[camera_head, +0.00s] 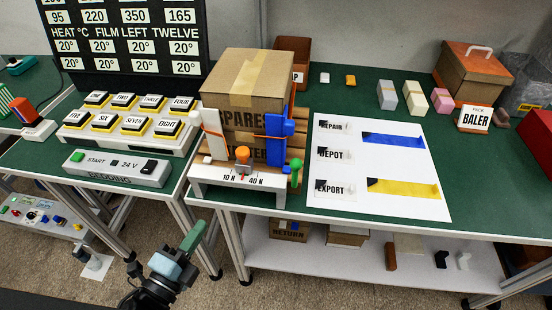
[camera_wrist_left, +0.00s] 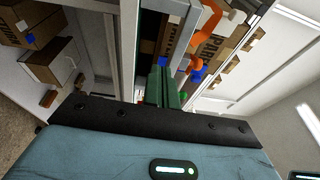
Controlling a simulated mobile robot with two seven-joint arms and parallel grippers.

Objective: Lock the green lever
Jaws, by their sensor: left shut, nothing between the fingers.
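The green lever (camera_head: 296,171) has a round knob on top and stands roughly upright at the front right corner of a white strapping stand (camera_head: 225,187). An orange knob (camera_head: 242,154) sits on the stand's front above a 10 N to 40 N scale. A cardboard box (camera_head: 247,80) is in the stand between white and blue (camera_head: 279,127) uprights. My left gripper (camera_head: 195,235) is shut and empty, in front of the table edge, below and left of the lever and apart from it. Its green fingers (camera_wrist_left: 162,86) point toward the stand in the left wrist view.
A keypad with several buttons (camera_head: 130,122) and a START box (camera_head: 116,167) stand on the left table. A white sheet (camera_head: 350,198) labelled REPAIR, DEPOT and EXPORT lies right of the stand. The table's front edge and metal legs are close to my left gripper.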

